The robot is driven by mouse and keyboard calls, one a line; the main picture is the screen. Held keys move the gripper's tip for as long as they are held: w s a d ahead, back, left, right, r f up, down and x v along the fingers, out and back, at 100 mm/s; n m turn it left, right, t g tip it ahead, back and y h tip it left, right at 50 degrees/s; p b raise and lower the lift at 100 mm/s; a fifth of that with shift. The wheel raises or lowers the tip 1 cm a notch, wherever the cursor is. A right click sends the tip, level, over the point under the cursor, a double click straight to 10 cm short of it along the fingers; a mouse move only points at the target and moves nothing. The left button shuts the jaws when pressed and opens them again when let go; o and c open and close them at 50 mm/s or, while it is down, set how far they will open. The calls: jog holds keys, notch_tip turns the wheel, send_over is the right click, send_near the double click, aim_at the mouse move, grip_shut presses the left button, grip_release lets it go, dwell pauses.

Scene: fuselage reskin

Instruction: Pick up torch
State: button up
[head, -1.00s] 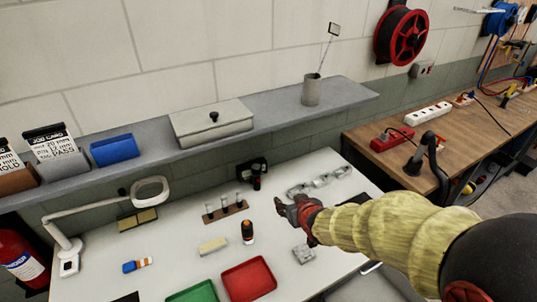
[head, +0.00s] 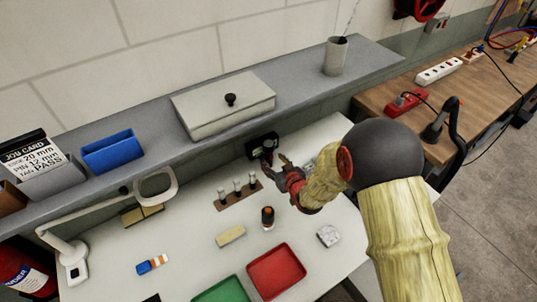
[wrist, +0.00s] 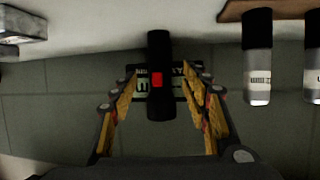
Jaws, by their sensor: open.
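The torch (wrist: 159,55), a black cylinder with a red button, lies between the spread fingertips of my gripper (wrist: 160,80) in the wrist view, with a gap on each side. My gripper is open and does not hold it. In the head view my gripper (head: 275,167) is at the back of the white table, close to the torch (head: 268,153), which is small and partly hidden there.
A grey shelf (head: 300,75) runs along the wall behind.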

jog(key=shift+x, duration=1.45)
jog(key=shift+c, duration=1.4)
grip_shut()
